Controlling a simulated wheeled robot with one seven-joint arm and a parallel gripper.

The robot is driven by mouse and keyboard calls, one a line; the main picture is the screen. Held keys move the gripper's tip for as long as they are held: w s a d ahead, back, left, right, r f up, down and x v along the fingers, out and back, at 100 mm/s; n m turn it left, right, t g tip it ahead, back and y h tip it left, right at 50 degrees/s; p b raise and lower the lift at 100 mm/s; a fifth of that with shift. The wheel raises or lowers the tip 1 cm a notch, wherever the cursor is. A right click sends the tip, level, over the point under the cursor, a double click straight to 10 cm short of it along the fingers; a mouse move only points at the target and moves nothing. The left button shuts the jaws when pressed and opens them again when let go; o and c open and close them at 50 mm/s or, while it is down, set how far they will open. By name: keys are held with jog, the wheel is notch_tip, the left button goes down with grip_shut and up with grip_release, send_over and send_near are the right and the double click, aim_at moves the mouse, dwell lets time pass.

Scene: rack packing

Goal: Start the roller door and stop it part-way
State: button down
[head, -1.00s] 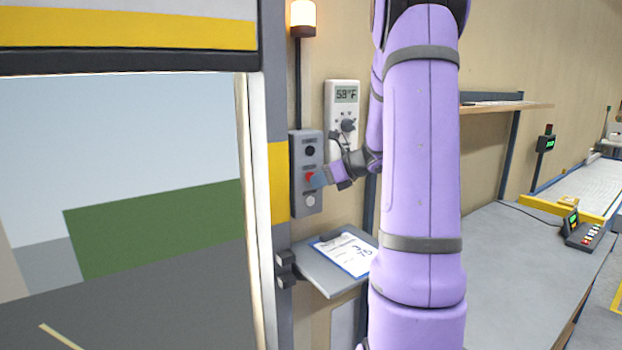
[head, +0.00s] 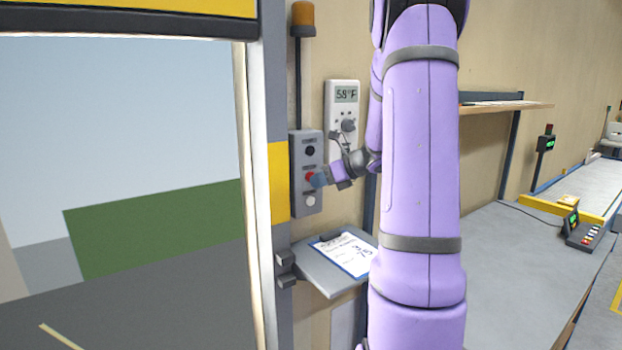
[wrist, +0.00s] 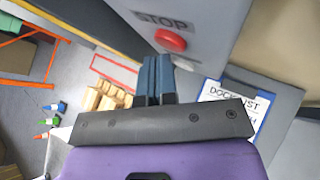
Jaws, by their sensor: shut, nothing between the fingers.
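The roller door (head: 130,8) is part-way up, its yellow-striped lower edge at the top of the doorway, with open ground visible below. The grey control box (head: 298,190) on the post has a black button (head: 310,151) on top, a red button (head: 311,176) in the middle and a white button (head: 310,201) below. My gripper (head: 319,179) is shut and empty, its tips at the red button. In the wrist view the blue fingertips (wrist: 157,64) are just beside the red button (wrist: 171,40), labelled STOP; I cannot tell whether they touch.
An orange beacon (head: 303,14) stands above the box, looking unlit. A thermostat (head: 342,95) hangs to the right. A clipboard (head: 345,256) lies on a small shelf (head: 318,277) below. A bench (head: 500,260) and conveyor (head: 600,185) are at the right.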

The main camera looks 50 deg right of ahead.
jog(key=shift+s+a, duration=0.15)
jog(key=shift+s, duration=0.4)
jog(key=s, duration=0.2)
jog(key=s+a, duration=0.1)
jog(key=s, duration=0.2)
dwell(0.4)
jog(key=shift+w+a, duration=0.1)
